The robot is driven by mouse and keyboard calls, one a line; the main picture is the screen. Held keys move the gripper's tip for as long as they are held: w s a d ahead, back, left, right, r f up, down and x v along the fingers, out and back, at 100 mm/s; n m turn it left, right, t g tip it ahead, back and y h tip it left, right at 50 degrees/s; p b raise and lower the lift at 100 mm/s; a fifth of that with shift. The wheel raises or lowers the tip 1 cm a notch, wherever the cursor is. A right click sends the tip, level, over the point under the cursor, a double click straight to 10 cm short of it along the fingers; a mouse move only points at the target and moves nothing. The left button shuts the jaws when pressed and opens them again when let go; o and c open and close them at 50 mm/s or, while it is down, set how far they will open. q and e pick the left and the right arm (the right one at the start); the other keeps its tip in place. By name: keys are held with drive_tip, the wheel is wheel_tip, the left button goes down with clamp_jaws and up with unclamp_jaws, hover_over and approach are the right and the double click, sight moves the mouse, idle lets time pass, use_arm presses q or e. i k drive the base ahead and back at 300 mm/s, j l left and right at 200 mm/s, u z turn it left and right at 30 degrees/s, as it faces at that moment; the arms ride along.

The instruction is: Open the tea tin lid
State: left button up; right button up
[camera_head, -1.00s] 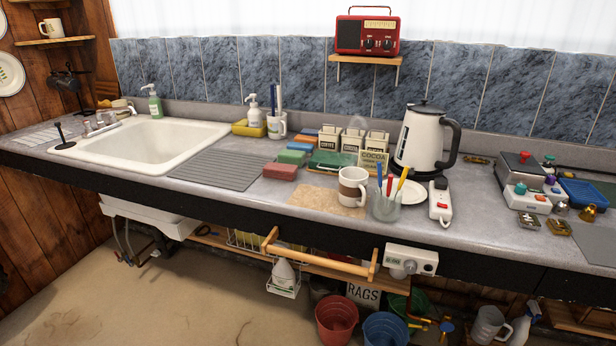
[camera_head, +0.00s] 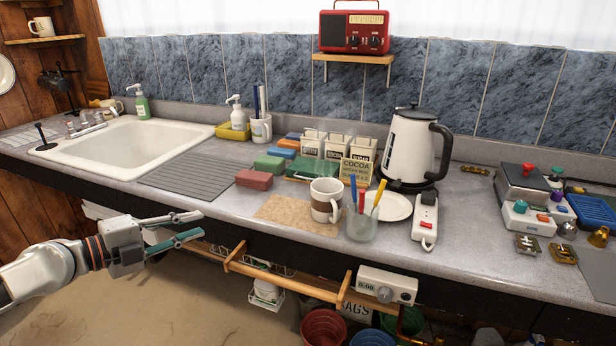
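Three small pale tins stand in a row at the back of the counter, left of the kettle: a left one (camera_head: 311,143), a middle one (camera_head: 335,147) and a right one (camera_head: 362,149). Their labels are too small to read surely, so I cannot tell which is the tea tin. The cocoa packet in front hides part of the right tin. My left gripper (camera_head: 202,224) is open and empty at the counter's front edge, lower left, well short of the tins. My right gripper is not in view.
A cocoa packet (camera_head: 356,172), green box (camera_head: 304,170), brown-banded mug (camera_head: 326,200) and glass of pens (camera_head: 362,223) stand before the tins. A white kettle (camera_head: 408,150) is to their right. Coloured blocks (camera_head: 254,180) lie left. A wooden rail (camera_head: 284,276) runs below the counter.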

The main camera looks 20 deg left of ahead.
sight(303, 167)
drive_tip(key=i+l, duration=0.6)
drive_tip(key=i, duration=0.15)
